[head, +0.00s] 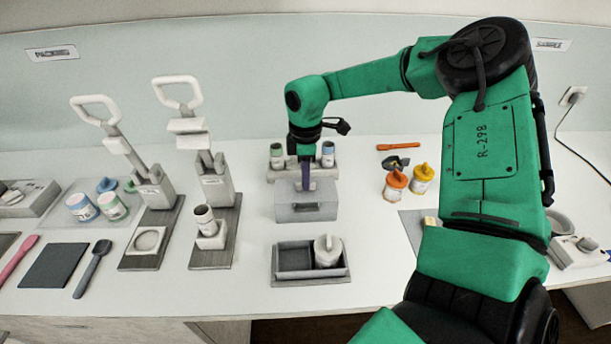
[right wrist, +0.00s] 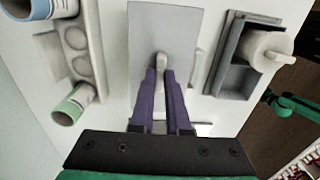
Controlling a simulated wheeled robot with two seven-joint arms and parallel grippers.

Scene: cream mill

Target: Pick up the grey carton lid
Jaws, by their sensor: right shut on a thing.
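The grey carton lid (head: 323,196) is a flat grey panel at the middle of the table, with the carton under it. It also shows in the right wrist view (right wrist: 165,25), with a small pale knob at its middle. My right gripper (head: 306,186) comes down from above, and its purple fingers (right wrist: 160,70) are shut on that knob. I cannot tell whether the lid touches the carton or is raised a little. The fingers hide part of the lid.
Behind the lid stands a grey rack (head: 318,169) with small tubs. In front is a dark grey tray (head: 293,278) with a white lidded pot (head: 327,251). Two lever presses (head: 157,190) stand to the left. Orange and yellow jars (head: 395,186) stand to the right.

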